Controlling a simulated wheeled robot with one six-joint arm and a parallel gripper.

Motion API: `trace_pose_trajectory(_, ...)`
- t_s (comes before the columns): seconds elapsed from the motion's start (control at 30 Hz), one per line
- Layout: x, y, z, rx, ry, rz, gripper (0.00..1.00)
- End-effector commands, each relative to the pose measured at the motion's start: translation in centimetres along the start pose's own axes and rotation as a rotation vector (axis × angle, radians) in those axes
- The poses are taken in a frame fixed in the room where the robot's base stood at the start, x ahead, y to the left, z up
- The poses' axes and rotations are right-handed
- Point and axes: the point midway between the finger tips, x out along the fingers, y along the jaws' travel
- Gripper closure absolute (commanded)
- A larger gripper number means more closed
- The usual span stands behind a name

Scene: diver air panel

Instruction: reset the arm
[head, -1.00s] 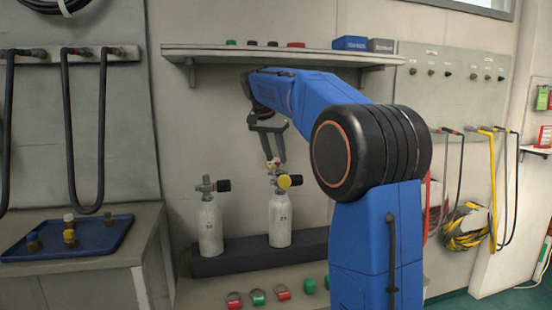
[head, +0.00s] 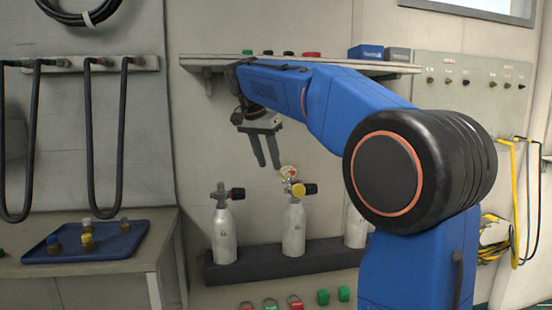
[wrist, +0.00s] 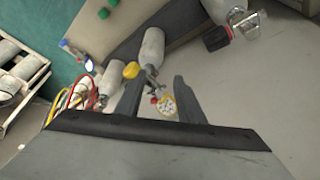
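My gripper (head: 268,166) hangs from my blue arm with its two dark fingers apart and empty. It is above and left of the middle white cylinder (head: 294,230), which stands upright and carries a yellow knob (head: 298,190) and a small round gauge (head: 288,172). In the wrist view my fingers (wrist: 157,92) are spread, and the gauge (wrist: 168,106) shows beyond them, apparently not gripped. A left cylinder (head: 223,235) with a black knob (head: 237,194) stands beside it. A third cylinder (head: 356,228) is partly hidden by my arm.
A shelf (head: 200,62) with small caps and blue and grey boxes runs close behind and above my arm. A dark rack (head: 250,262) holds the cylinders. A blue tray (head: 60,254) lies on the left bench. Hoses (head: 120,150) hang on the left wall.

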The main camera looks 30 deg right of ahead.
Motion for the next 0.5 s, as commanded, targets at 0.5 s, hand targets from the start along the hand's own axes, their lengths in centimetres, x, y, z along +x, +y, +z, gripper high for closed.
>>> trace_pose_trajectory(0.5, -0.37, 0.01, 1.00, 0.000, 0.000, 0.001, 0.65)
